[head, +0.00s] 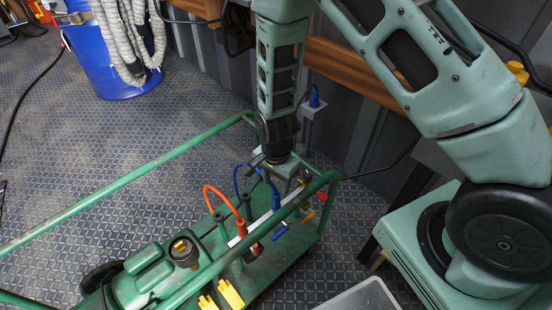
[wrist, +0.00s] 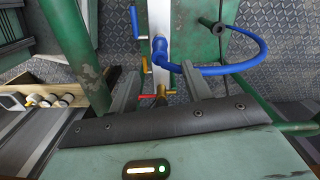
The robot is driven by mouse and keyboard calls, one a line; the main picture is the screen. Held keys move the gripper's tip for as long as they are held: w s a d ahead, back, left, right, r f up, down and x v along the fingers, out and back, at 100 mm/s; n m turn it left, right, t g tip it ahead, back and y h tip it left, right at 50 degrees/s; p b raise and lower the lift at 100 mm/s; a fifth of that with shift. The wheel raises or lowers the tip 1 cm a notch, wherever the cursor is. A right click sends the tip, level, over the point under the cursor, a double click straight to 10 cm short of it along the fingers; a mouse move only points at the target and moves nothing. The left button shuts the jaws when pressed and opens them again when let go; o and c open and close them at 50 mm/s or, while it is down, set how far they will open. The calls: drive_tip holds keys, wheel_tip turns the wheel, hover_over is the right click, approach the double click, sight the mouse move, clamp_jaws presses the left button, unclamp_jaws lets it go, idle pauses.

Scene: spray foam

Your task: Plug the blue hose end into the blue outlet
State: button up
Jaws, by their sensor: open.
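The blue hose end (wrist: 160,52) lies over the white bar in the wrist view, just beyond and between my fingertips. Its blue hose (wrist: 262,48) loops to the right. In the head view, the blue hose end (head: 275,198) shows at the front of the green cart, below my gripper (head: 277,172). My gripper (wrist: 161,80) is open, its two fingers apart with nothing clearly gripped between them. A blue lever (wrist: 134,22) sits beside the white bar, and a blue lever (head: 280,233) also shows in the head view. The blue outlet's opening cannot be made out.
Yellow (head: 306,206) and red (head: 322,196) levers sit near the blue one. An orange hose (head: 222,192) stands close by on the cart. The green cart rail (head: 305,195) crosses close to my gripper. A blue barrel (head: 105,65) stands at the back left.

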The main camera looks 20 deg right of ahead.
wheel_tip(320, 180, up, 8)
drive_tip(key=p, duration=0.1)
drive_tip(key=shift+r, duration=0.15)
idle(0.5)
